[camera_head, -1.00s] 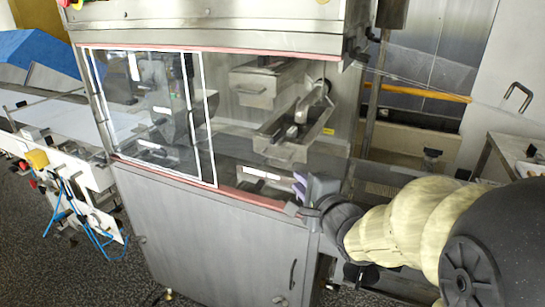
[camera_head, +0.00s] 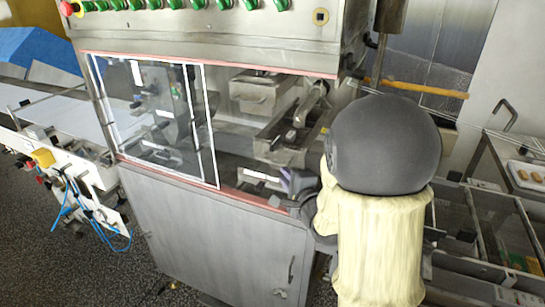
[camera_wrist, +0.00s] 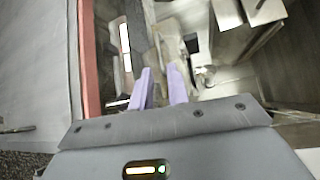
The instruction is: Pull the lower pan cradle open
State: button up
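The lower pan cradle (camera_head: 283,157) is a long metal trough inside the machine's opening, running back from its front end plate, below and right of the upper metal cradle (camera_head: 255,95). My gripper (camera_head: 290,180), with purple fingers, is at the opening's lower right edge, just below the lower cradle's front end and apart from it. In the wrist view, the two purple fingers (camera_wrist: 160,78) stand apart with nothing held between them. Metal plates show at the upper right there; I cannot tell which cradle they belong to. My arm hides the right part of the opening.
A clear, white-edged panel (camera_head: 150,115) covers the opening's left part. A red edge (camera_head: 245,197) runs along its bottom, also at the left in the wrist view (camera_wrist: 90,60). A wire conveyor (camera_head: 490,225) stands at the right and a white conveyor (camera_head: 60,117) at the left.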

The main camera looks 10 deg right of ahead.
aim_at(272, 162)
jog(key=p+x, duration=0.1)
jog(key=x, duration=0.9)
jog(key=shift+w+f+p, duration=0.15)
jog(key=shift+p, duration=0.2)
jog(key=shift+c, duration=0.5)
grip_shut()
